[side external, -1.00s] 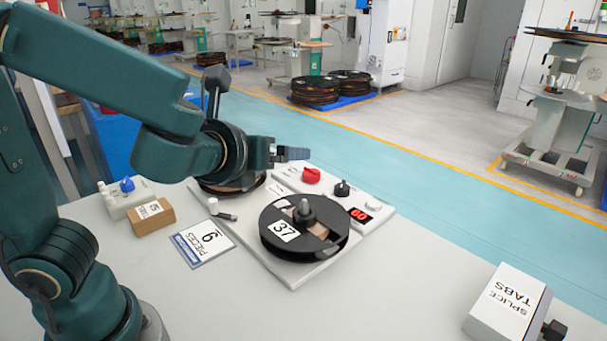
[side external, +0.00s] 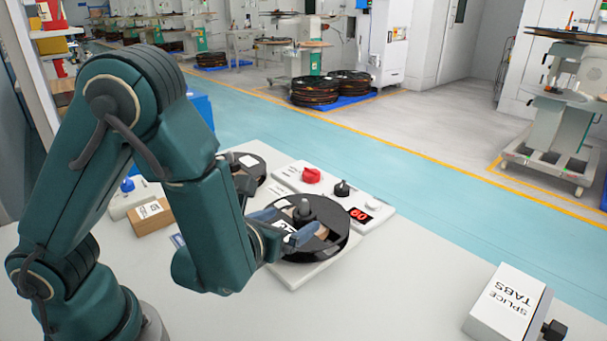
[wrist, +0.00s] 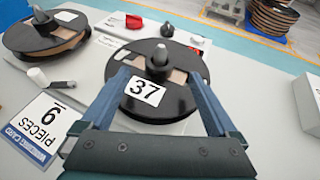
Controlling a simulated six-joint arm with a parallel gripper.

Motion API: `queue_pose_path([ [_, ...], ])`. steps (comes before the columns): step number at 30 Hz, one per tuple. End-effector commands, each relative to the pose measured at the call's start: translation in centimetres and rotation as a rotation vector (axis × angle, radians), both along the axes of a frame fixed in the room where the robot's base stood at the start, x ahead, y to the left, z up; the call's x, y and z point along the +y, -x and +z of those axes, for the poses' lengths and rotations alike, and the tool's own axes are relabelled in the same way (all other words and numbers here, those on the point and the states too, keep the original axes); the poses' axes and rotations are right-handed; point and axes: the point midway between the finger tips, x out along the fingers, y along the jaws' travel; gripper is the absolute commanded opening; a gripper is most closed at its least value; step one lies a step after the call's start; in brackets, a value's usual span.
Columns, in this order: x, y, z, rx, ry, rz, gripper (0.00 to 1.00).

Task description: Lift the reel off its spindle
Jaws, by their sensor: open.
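The black reel (side external: 335,218) with a label reading 37 lies flat around a grey spindle (side external: 305,208) on the white station. It fills the middle of the wrist view (wrist: 172,98), where the spindle tip (wrist: 159,55) stands up through its centre. My gripper (side external: 300,220) is open at the near side of this reel. In the wrist view my gripper (wrist: 158,78) has one blue finger toward each side of the reel, with the label between them. I cannot tell whether the fingers touch it. The arm hides part of the reel's left side in the side view.
The control panel with a red knob (side external: 311,175) and a display (side external: 360,214) stands behind. A splice tabs box (side external: 508,300) is at the right.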

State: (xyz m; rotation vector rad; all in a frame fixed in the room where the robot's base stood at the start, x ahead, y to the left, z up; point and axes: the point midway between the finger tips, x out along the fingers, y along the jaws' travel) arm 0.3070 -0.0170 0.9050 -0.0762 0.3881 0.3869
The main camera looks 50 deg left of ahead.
Motion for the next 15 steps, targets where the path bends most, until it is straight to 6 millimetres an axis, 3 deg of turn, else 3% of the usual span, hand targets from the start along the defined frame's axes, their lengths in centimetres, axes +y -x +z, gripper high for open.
queue_pose_path([
  [15,1.8,-4.1,-1.9,0.000,0.001,0.005,0.94],
])
